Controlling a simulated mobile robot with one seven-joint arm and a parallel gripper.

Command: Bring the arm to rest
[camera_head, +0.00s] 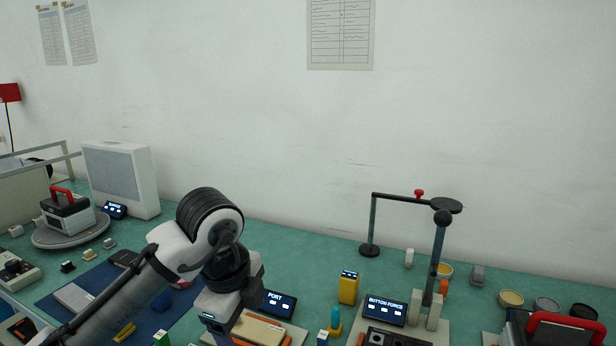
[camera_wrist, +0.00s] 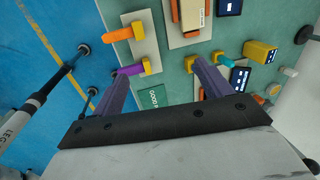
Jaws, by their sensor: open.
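My arm (camera_head: 110,300) reaches up from the lower left of the head view and bends down over the green bench. My gripper (camera_wrist: 162,73) is open in the wrist view, its two purple fingers spread wide. In the head view the wrist end hangs over the bench left of the PORT display (camera_head: 277,304), and the fingertips are not clearly visible. I cannot tell the exact height above the bench.
A yellow device (camera_head: 348,287) and the BUTTON FORCE display (camera_head: 385,310) stand to the right. A black post frame (camera_head: 373,225) rises behind them. A white box (camera_head: 122,180) and a grey turntable (camera_head: 70,232) stand at left.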

